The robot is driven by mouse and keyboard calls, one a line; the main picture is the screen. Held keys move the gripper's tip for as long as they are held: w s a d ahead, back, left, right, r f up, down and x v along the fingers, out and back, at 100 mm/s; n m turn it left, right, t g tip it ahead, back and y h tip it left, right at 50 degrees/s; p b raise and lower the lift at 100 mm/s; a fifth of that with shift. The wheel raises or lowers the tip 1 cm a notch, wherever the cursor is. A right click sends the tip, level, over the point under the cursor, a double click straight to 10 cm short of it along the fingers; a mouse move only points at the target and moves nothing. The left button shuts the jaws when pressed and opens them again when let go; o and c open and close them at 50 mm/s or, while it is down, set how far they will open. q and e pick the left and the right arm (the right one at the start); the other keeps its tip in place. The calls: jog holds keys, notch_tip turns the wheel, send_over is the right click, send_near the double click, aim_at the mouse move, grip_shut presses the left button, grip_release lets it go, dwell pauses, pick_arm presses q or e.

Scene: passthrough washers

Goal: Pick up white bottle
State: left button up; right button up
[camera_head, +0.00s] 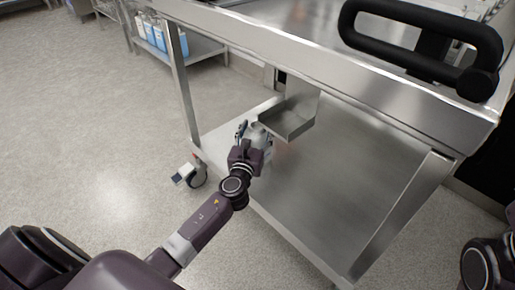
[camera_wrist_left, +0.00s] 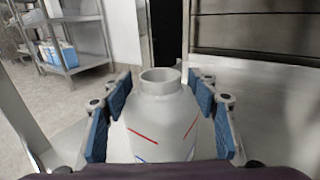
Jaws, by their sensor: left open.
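The white bottle (camera_wrist_left: 160,118) stands upright in the left wrist view, with an open round neck and red and blue lines on its body. My left gripper (camera_wrist_left: 158,122) is open, with its blue-padded fingers on either side of the bottle; a small gap shows at the left, and contact at the right is unclear. In the head view the left gripper (camera_head: 254,138) is over the lower shelf of the steel table, and the bottle (camera_head: 258,131) is mostly hidden by it. My right gripper is not in view.
The steel table's lower shelf (camera_head: 330,190) is broad and mostly clear. The table top edge (camera_head: 300,62) and a leg (camera_head: 183,85) are close by. Blue-and-white containers (camera_head: 160,36) stand on a far rack.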

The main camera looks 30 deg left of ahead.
pick_arm(q)
jog(key=shift+c, duration=0.6)
grip_shut()
jog(key=shift+r, duration=0.1)
